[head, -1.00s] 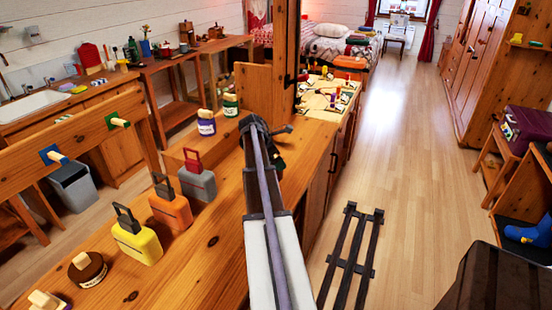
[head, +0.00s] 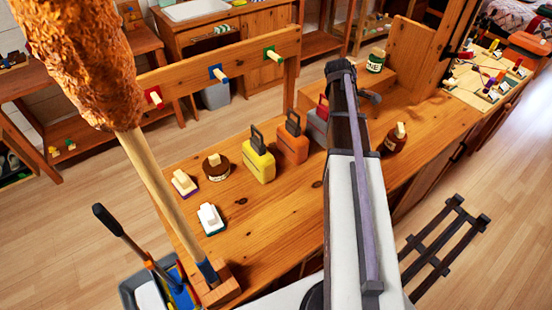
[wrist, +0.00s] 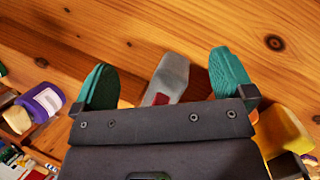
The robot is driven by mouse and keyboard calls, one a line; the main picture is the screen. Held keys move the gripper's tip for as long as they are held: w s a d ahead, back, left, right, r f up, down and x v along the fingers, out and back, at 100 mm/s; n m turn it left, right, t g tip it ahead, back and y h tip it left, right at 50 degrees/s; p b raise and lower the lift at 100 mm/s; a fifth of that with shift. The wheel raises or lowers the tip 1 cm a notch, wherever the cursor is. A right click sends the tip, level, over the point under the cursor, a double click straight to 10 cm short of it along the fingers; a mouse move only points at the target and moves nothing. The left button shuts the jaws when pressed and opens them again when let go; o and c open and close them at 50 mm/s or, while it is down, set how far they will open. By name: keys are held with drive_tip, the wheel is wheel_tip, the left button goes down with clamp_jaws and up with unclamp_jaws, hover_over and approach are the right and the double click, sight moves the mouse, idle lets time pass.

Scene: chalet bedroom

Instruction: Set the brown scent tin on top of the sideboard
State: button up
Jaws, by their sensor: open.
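A low round brown tin (head: 216,170) with a pale label and cream knob stands on the wooden counter (head: 275,205) in the head view, left of the yellow case. A taller red-brown jar (head: 394,142) with a cream knob stands right of my arm. I cannot tell for sure which is the scent tin, or which surface is the sideboard. My gripper (wrist: 165,72) is open in the wrist view, its teal fingers apart above the wood. A grey case (wrist: 168,78) shows between them. No brown tin is clear there.
Yellow (head: 259,163) and orange (head: 292,145) cases stand left of my arm. A peg rail (head: 185,83) runs behind the counter. A green jar (head: 376,62) sits farther back. A duster (head: 85,55) rises at the left. The front left counter has bare room.

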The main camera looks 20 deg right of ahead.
drive_tip(key=s+a+m+y, duration=0.2)
drive_tip(key=s+a+m, duration=0.2)
drive_tip(key=a, duration=1.4)
drive_tip(key=s+a+f+m+t+y, duration=0.1)
drive_tip(key=s+a+m, duration=0.3)
drive_tip(key=a, duration=1.4)
drive_tip(key=shift+s+t+y, duration=0.3)
drive_tip(key=shift+s+y, duration=0.2)
drive_tip(key=shift+s, duration=0.45)
